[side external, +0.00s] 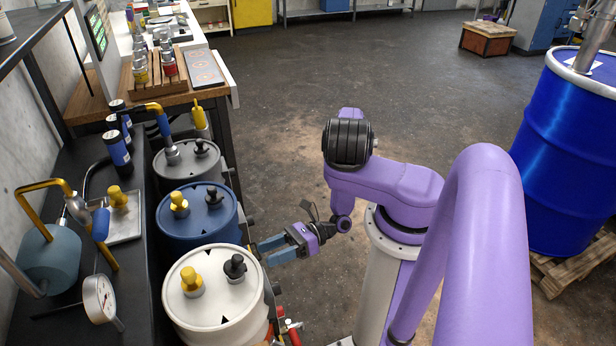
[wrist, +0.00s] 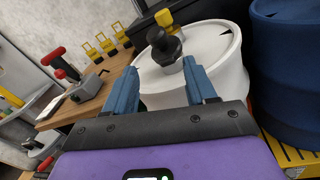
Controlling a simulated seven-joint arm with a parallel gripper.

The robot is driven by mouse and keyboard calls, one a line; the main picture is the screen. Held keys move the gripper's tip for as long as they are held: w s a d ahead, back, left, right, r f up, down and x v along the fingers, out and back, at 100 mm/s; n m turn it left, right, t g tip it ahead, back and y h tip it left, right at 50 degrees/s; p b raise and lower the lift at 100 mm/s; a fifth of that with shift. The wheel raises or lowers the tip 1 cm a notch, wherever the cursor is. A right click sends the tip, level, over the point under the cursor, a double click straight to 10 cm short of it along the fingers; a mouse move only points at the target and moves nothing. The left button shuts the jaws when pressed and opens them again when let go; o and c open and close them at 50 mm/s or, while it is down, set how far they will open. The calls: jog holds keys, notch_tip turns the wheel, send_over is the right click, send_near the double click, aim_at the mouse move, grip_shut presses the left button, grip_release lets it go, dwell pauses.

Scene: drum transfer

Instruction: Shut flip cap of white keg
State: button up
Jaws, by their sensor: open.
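The white keg (side external: 212,300) stands at the lower left of the side external view, with a yellow-knobbed fitting (side external: 190,280) and a black-knobbed fitting (side external: 235,267) on its lid. I cannot tell which part is the flip cap or how it stands. My gripper (side external: 262,250) is right of the keg, its blue fingers pointing left towards the keg's upper right side. In the wrist view, the fingers of my gripper (wrist: 160,68) are open and apart. The white keg (wrist: 218,58) lies beyond them, with the black knob (wrist: 165,46) between and above the fingertips. Nothing is held.
A blue keg (side external: 200,225) and a grey keg (side external: 187,165) stand in a row behind the white keg. A gauge (side external: 99,298) and pipework are on the bench at left. A large blue drum (side external: 565,150) stands at right.

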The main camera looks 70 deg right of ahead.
jog(key=v, duration=1.5)
jog(key=d+r+n+g, duration=0.55)
jog(key=n+g, duration=0.45)
jog(key=g, duration=0.2)
jog(key=w+a+r+n+g+h, duration=0.2)
jog(key=w+r+n+g+h, duration=0.55)
jog(key=n, duration=0.35)
jog(key=a+r+n+t+h, duration=0.3)
jog(key=a+r+n+h, duration=0.4)
jog(key=a+r+n, duration=0.15)
jog(key=s+a+r+n+t, duration=0.4)
jog(key=s+a+r+n, duration=0.2)
jog(key=s+a+n, duration=0.2)
jog(key=shift+r+n, duration=0.4)
jog(key=shift+n, duration=0.75)
